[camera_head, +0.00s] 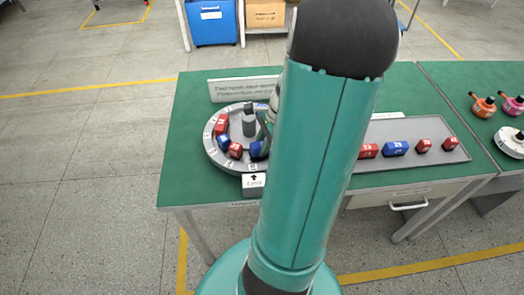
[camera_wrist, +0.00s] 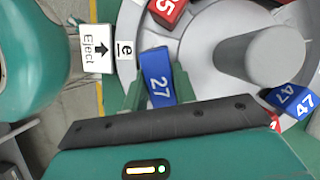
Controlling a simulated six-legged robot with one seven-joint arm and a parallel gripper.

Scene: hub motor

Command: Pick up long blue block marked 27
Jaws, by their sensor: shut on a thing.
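The long blue block marked 27 (camera_wrist: 156,70) lies on the round grey hub, near its rim by the letter e. My gripper (camera_wrist: 158,88) has one green finger on each side of this block and is shut on it. In the head view, a blue block (camera_head: 256,149) sits on the near right of the hub (camera_head: 212,152), beside my gripper (camera_head: 265,138). My arm hides part of the hub there. I cannot tell whether the block is lifted off the hub.
A red block (camera_wrist: 167,10) and a blue block marked 47 (camera_wrist: 290,100) are close by on the hub. A grey post (camera_wrist: 262,58) stands at its middle. An Eject sign (camera_wrist: 96,48) is at the rim. A grey tray (camera_head: 452,153) with several blocks lies right of my arm.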

